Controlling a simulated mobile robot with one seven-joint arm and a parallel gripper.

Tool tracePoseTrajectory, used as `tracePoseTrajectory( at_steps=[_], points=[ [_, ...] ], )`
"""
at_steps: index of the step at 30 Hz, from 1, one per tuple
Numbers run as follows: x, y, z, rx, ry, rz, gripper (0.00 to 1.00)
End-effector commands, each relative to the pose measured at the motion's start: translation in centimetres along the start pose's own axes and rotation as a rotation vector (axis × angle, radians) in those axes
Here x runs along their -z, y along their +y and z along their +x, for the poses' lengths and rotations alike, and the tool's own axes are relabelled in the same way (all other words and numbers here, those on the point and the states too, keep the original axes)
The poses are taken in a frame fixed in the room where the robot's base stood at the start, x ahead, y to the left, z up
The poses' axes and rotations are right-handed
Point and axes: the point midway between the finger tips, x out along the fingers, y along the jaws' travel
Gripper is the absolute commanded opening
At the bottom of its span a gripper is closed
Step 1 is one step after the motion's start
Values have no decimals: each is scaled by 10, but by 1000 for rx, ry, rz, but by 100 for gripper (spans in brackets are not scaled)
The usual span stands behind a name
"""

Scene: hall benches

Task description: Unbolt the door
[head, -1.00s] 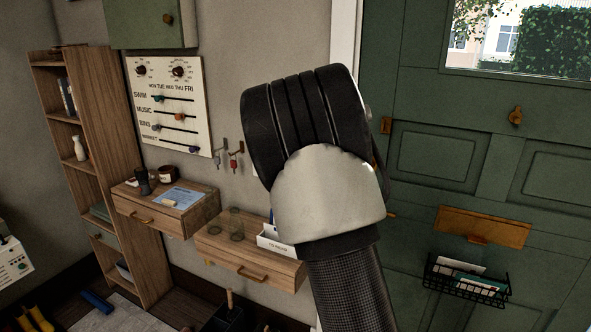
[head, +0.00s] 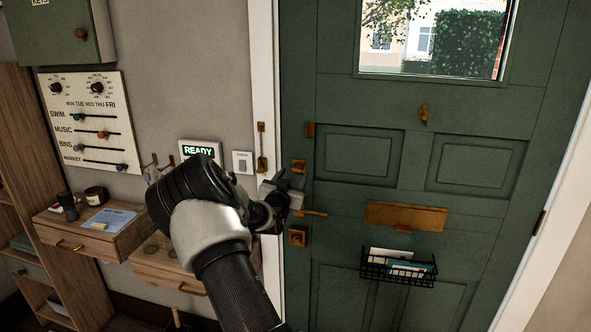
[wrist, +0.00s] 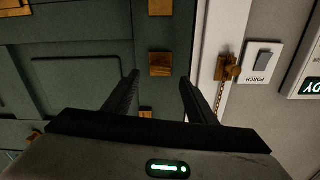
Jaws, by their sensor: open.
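The green door (head: 360,200) is shut in its white frame. Brass fittings run down its left edge: a small upper plate (head: 310,129), a square fitting (head: 299,166), a lever handle (head: 312,212) and a lower square plate (head: 297,237). I cannot tell which is the bolt. My gripper (head: 288,190) is just in front of this edge, between the square fitting and the lever, partly hiding them. The wrist view is upside down; there my open, empty gripper (wrist: 158,78) has its fingertips either side of the square fitting (wrist: 160,63). Contact is not visible.
A brass chain (head: 262,148) hangs on the frame, left of the door edge. A porch switch (head: 242,162) and a READY sign (head: 199,150) are on the wall. A wire basket (head: 398,267) hangs under the letter slot (head: 405,215). Wall drawers stand at left.

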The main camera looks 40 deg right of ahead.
Motion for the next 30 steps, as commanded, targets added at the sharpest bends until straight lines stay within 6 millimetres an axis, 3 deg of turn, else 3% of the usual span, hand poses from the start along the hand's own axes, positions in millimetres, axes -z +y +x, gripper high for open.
tracePoseTrajectory(
  at_steps=[3, 9, 20, 27, 30],
  points=[
    [1, 0, 22, 0, 1, -1, 52],
    [0, 0, 44, -1, -1, 0, 52],
    [0, 0, 49, 0, -1, 1, 52],
    [0, 0, 49, 0, -1, 1, 13],
    [0, 0, 49, 0, -1, 1, 10]
  ],
)
